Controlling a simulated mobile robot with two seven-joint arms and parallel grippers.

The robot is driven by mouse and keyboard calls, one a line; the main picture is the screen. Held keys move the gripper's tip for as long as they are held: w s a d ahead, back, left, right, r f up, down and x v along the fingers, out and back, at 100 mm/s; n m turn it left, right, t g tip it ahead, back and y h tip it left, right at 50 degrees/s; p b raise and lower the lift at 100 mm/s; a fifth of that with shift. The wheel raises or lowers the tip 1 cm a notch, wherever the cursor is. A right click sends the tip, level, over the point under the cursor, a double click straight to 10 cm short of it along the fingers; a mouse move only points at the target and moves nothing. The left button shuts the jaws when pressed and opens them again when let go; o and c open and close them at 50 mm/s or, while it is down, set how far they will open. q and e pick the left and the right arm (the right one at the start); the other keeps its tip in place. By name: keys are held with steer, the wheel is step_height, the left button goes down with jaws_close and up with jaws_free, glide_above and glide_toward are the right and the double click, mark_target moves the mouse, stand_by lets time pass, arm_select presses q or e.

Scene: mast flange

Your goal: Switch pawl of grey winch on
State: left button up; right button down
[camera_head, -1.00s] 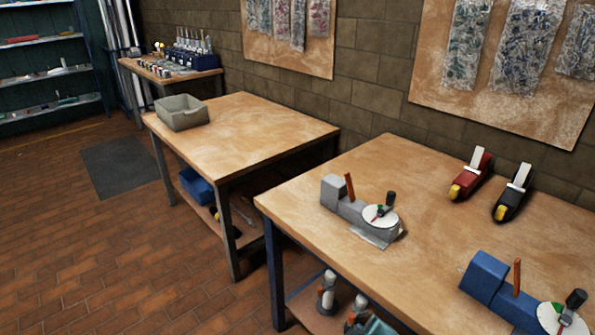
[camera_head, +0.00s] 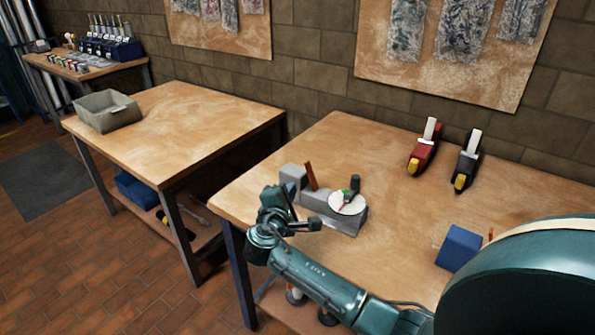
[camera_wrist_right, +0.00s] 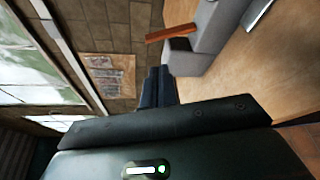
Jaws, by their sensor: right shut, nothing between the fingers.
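The grey winch (camera_head: 322,204) stands near the left end of the right-hand workbench. It has a white dial (camera_head: 347,203) with a dark crank knob. Its orange-brown pawl lever (camera_head: 311,177) stands up beside a grey block, leaning slightly left. In the right wrist view the lever (camera_wrist_right: 171,33) and part of the winch (camera_wrist_right: 212,40) show at upper right. My right gripper (camera_head: 277,195) is at the near left of the winch, apart from the lever. Its dark fingers (camera_wrist_right: 158,76) are shut and empty. My left gripper is not in view.
A blue winch (camera_head: 459,247) is partly hidden behind my arm. A red (camera_head: 423,150) and a black (camera_head: 467,162) tool with yellow tips lie near the wall. A grey bin (camera_head: 107,110) sits on the left bench. The right bench's middle is clear.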

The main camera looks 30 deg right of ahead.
mark_target(300, 178)
steer(key=shift+w+r, duration=0.15)
steer(key=shift+r, duration=0.1)
steer(key=shift+d, duration=0.1)
steer(key=x, duration=1)
stand_by(0.3)
